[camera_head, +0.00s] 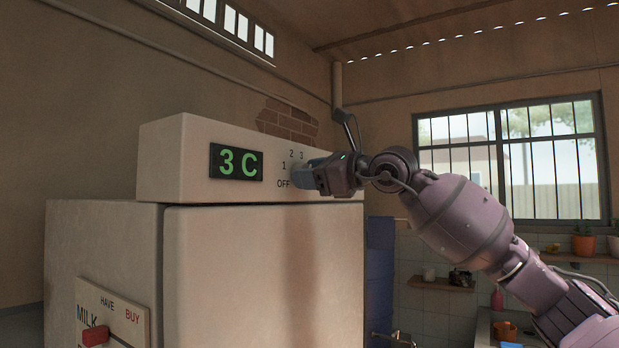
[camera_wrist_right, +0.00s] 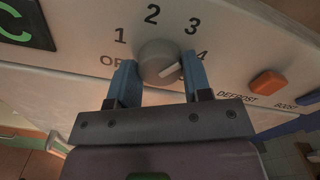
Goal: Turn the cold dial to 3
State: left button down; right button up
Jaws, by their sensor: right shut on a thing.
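The cold dial (camera_wrist_right: 158,60) is a round grey knob on the pale control panel (camera_head: 175,155) on top of the fridge. In the right wrist view it sits between the two blue fingers of my right gripper (camera_wrist_right: 160,80), which is shut on it. The dial's white pointer mark points right and slightly up, toward the 4. Marks OFF, 1, 2, 3 and 4 run around it; OFF is partly hidden by a finger. In the head view my right gripper (camera_head: 308,178) reaches the panel from the right and covers the dial. My left gripper is not in view.
A green display (camera_head: 236,162) left of the dial reads 3 C. In the right wrist view an orange DEFROST button (camera_wrist_right: 268,83) and a blue BOOST button (camera_wrist_right: 305,123) lie right of the dial. A milk board (camera_head: 110,318) hangs on the fridge's side.

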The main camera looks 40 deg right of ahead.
jog(key=shift+n, duration=0.9)
jog(key=o, duration=0.9)
jog(key=shift+s+d, duration=0.1)
jog(key=shift+s, duration=0.05)
jog(key=shift+b+v, duration=0.6)
jog(key=shift+v, duration=4.65)
